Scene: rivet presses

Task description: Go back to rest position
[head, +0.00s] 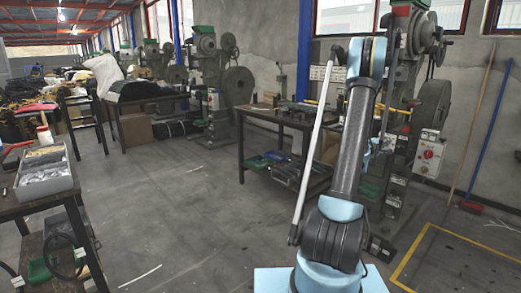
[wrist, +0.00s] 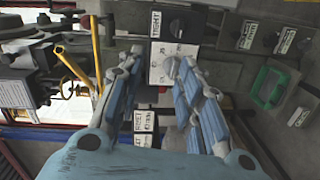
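My gripper (wrist: 157,68) shows in the wrist view with its two blue and grey fingers spread apart. Nothing is held between them. Behind the gap is a white panel (wrist: 160,52) with a round knob and dark labelled plates above and below it; I cannot tell the distance to it. In the head view my arm stands raised at the right of centre, in front of a green rivet press (head: 402,85). The gripper is mostly hidden behind the arm there; only some light blue shows beside it.
A dark workbench (head: 270,116) with a lower shelf stands left of my arm. A table with a grey box of metal parts (head: 44,173) is at the left. A control box (head: 428,155) and a red broom (head: 472,207) are right. The floor between is mostly clear.

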